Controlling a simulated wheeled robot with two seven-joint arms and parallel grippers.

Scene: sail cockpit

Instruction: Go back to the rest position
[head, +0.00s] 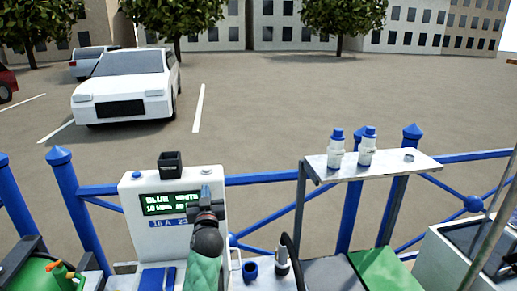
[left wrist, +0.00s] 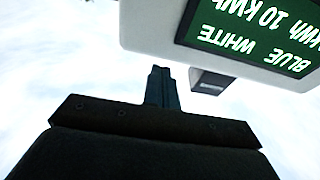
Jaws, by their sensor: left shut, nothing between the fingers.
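My left gripper (head: 206,192) is in front of the white power post (head: 213,245) in the head view, its fingertips overlapping the post's upper right front. In the left wrist view the fingers of my left gripper (left wrist: 161,72) are shut together with nothing between them. The green screen (left wrist: 255,32) on the post is close by there and reads "BLUE WHITE" and "10 kWh", upside down. In the head view part of the screen (head: 169,204) is visible. I cannot tell whether the fingertips touch the post. My right gripper is not in view.
A shelf (head: 415,161) on the blue railing (head: 262,179) holds two white bottles with blue caps (head: 336,150). A dark square cup (head: 170,164) stands on the post. A green panel (head: 388,272) and a blue cup (head: 250,271) are low at the front. A white car (head: 128,88) is parked beyond.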

